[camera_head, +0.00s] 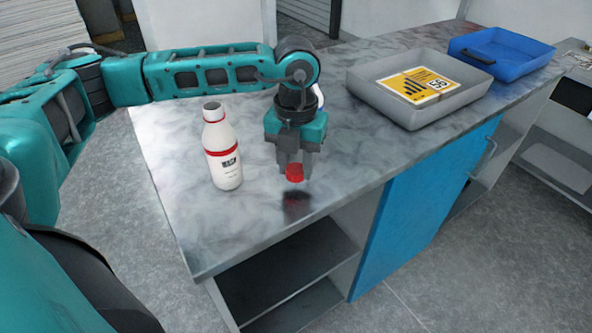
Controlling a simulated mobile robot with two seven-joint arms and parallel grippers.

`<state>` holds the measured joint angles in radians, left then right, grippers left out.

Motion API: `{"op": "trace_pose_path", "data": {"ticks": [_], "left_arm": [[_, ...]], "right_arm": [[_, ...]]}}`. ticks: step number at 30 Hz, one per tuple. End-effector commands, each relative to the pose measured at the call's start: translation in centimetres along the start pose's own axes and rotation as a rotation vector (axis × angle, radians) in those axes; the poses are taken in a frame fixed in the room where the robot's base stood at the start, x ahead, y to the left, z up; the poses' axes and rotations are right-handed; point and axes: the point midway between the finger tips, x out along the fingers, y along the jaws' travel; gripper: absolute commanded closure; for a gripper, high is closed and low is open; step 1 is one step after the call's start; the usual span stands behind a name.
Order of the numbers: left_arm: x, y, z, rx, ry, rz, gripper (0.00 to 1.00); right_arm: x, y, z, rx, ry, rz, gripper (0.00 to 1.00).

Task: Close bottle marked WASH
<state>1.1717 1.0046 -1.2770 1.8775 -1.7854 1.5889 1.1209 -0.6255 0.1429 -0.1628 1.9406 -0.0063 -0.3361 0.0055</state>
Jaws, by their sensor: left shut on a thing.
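A white bottle (222,150) with red bands and a small dark label stands upright on the marbled counter, left of my left gripper. Its neck shows no cap that I can make out, and the label is too small to read. My left gripper (293,170) points down and is shut on a red cap (294,173). It holds the cap above the counter, to the right of the bottle and apart from it. A dark reflection or shadow lies on the counter below the cap. My right gripper is not in view.
The marbled counter (180,219) is clear around the bottle. A grey tray (410,117) holding a yellow and white labelled item (417,85) stands at the right. A blue tray (519,58) is behind it. Open shelves and a blue door (418,213) are below the counter's front edge.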

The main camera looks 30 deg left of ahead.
Motion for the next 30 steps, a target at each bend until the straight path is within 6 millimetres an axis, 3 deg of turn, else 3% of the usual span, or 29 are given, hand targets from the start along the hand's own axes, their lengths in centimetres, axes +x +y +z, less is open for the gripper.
{"op": "trace_pose_path", "data": {"ticks": [15,21,30], "left_arm": [[-13.9,-0.1,0.1,0.001,-0.004,-0.002,0.9],[-16.6,-0.1,0.0,0.0,-0.001,-0.001,0.9],[-17.4,0.0,0.0,0.0,0.0,0.0,0.9]], "right_arm": [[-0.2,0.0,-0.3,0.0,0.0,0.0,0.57],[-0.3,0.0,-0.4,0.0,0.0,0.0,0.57],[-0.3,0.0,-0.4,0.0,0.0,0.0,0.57]]}}
